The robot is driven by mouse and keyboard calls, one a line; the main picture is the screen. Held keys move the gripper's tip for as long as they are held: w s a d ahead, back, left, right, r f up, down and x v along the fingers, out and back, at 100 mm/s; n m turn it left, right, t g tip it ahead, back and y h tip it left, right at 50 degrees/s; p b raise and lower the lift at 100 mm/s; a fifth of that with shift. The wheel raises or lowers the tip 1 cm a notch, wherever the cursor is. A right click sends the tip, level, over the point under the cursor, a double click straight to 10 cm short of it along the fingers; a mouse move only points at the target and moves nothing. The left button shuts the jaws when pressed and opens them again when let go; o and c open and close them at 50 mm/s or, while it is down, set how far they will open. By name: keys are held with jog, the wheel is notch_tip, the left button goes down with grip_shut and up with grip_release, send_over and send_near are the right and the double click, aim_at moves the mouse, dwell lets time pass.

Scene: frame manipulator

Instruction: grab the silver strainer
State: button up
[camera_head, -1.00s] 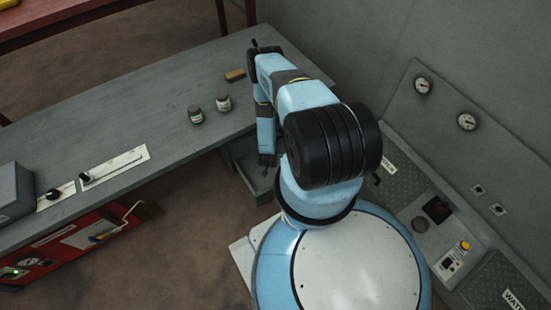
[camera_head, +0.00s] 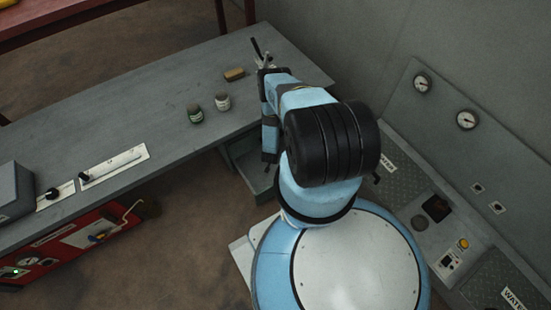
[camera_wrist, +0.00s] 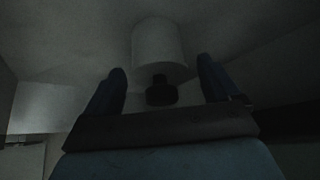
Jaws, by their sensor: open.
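In the wrist view, my gripper (camera_wrist: 161,65) is open, with a dark blue finger on each side. A pale grey cylinder (camera_wrist: 158,44) with a black knob at its near end shows in the gap between and ahead of the fingers. It may be the silver strainer, but the view is too dark to be sure. No contact with the fingers is visible. In the head view, my arm hides most of the gripper. A small silvery piece (camera_head: 265,61) with a dark bar shows just behind my arm at the table's far end; I cannot tell what it is.
Two small jars (camera_head: 195,114) (camera_head: 222,101) and a tan block (camera_head: 235,75) stand on the grey table (camera_head: 150,105), left of my arm. An open drawer (camera_head: 252,170) lies beside my arm below the tabletop. A gauge console (camera_head: 467,120) is on the right.

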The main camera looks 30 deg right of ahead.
jog(key=shift+f, duration=0.15)
jog(key=shift+c, duration=0.4)
jog(key=c, duration=1)
